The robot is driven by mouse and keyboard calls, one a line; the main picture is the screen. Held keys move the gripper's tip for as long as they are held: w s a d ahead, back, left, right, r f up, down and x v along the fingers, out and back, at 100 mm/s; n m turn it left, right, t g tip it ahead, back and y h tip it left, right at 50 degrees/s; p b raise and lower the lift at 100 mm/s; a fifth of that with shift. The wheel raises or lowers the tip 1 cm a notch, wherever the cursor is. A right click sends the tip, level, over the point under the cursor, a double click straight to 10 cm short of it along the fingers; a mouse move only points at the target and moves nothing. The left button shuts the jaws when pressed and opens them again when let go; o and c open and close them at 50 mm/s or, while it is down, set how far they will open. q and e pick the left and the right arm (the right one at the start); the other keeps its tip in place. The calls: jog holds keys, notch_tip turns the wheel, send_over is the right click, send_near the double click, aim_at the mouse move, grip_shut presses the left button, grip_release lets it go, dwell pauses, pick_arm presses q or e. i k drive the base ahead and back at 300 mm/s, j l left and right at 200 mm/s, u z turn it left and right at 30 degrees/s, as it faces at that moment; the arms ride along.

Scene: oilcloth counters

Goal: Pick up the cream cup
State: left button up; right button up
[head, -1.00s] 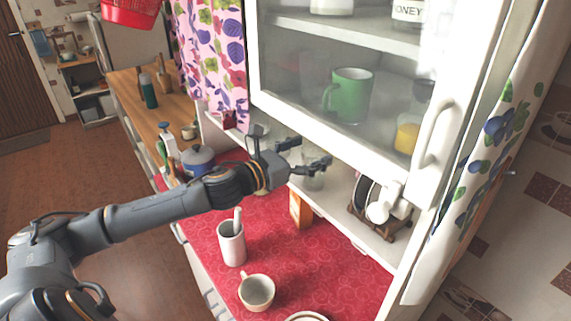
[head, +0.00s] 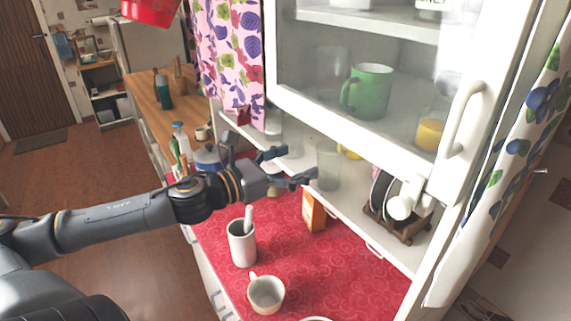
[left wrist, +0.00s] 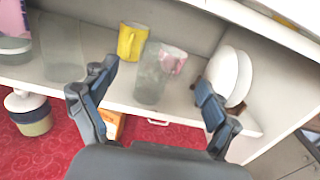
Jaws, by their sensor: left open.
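A cream cup (head: 266,293) with a handle stands upright on the red patterned counter (head: 335,270), low in the head view. My left gripper (head: 296,166) is open and empty, above the back of the counter by the cabinet's lower shelf, well away from this cup. In the left wrist view its fingers (left wrist: 158,76) spread in front of a clear glass (left wrist: 157,78) on the shelf; whether they touch it I cannot tell. The cream cup does not show in the left wrist view. My right gripper is not in view.
A white holder (head: 242,243) stands beside the cup. An orange box (head: 313,211) stands near the shelf edge. A yellow mug (left wrist: 131,41) and a plate rack (head: 397,226) are on the shelf. The glass cabinet door (head: 330,70) hangs above. The counter's front right is clear.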

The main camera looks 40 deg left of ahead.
aim_at(266, 294)
jog(key=u, duration=1.3)
